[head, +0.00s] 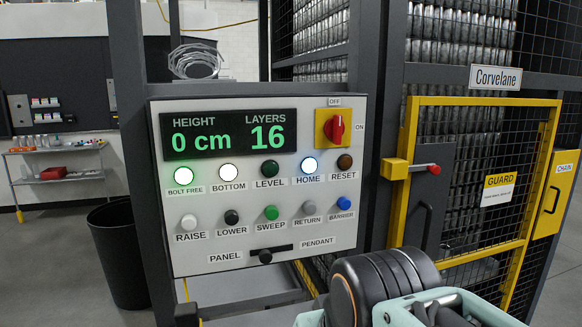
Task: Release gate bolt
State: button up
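The gate bolt is a short grey rod ending in a red knob (435,169), held in a yellow block (394,169) on the left side of the yellow-framed mesh gate (412,140). The gate looks shut. On the control panel (300,262), the BOLT FREE lamp (184,176) is lit with a green glow. Parts of my arm show at the bottom right, below the gate. My gripper cannot be made out in this view.
The display (228,134) reads 0 cm and 16 layers. The BOTTOM (228,174) and HOME (309,165) lamps are lit. A red rotary switch (334,128) sits at the panel's top right. A black bin (118,255) stands left; a grey post separates panel and gate.

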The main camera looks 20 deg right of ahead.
aim_at(434, 169)
jog(key=k+l, duration=0.1)
jog(key=l, duration=0.45)
jog(key=k+l, duration=0.1)
jog(key=l, duration=0.5)
jog(key=k+l, duration=0.1)
jog(key=l, duration=0.45)
